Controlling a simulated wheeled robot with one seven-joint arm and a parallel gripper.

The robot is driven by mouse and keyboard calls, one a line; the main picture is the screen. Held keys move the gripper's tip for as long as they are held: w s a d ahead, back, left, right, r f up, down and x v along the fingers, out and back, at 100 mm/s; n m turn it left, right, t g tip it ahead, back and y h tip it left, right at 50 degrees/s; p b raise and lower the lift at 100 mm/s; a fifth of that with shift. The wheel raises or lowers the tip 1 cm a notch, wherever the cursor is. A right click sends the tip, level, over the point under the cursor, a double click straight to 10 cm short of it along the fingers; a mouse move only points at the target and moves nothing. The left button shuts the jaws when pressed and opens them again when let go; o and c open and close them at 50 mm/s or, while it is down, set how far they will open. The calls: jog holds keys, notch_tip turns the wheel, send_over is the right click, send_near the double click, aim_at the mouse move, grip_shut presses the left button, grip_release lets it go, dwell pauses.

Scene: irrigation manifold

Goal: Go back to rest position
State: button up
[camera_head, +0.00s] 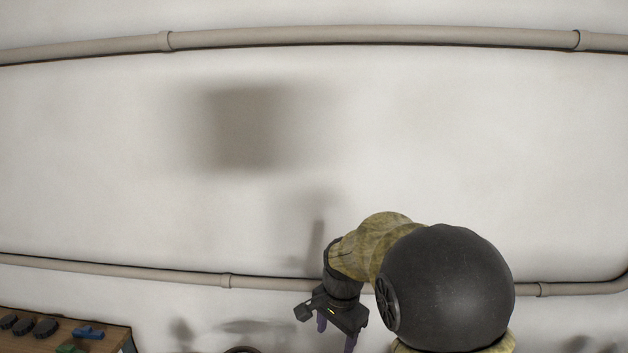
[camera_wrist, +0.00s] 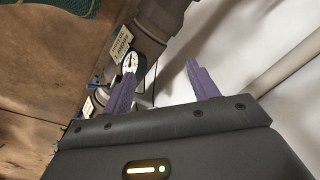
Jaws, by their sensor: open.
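My gripper (camera_head: 335,335) hangs low in the head view, right of the middle, in front of the white wall. Its two purple fingers point down and reach toward the bottom edge. In the wrist view my gripper (camera_wrist: 160,85) has its purple fingers spread apart with nothing between them. A round white gauge (camera_wrist: 130,62) and dark grey pipework (camera_wrist: 155,25) lie just beyond the left finger. I cannot tell from the view whether that finger touches the gauge.
Two beige pipes, an upper one (camera_head: 350,36) and a lower one (camera_head: 130,270), run along the wall. A wooden surface (camera_head: 105,335) at the bottom left holds dark knobs (camera_head: 45,327), a blue part (camera_head: 89,332) and a green part (camera_head: 68,348). Labels (camera_wrist: 121,43) hang by the pipework.

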jog(key=s+d+f+n, duration=0.2)
jog(key=s+d+n, duration=0.2)
jog(key=s, duration=0.4)
jog(key=s+d+f+n+t, duration=0.1)
jog(key=s+d+f+n, duration=0.1)
jog(key=s+d+n, duration=0.3)
jog(key=s+d, duration=0.2)
jog(key=s, duration=0.1)
jog(key=shift+h, duration=0.3)
jog(key=shift+f, duration=0.1)
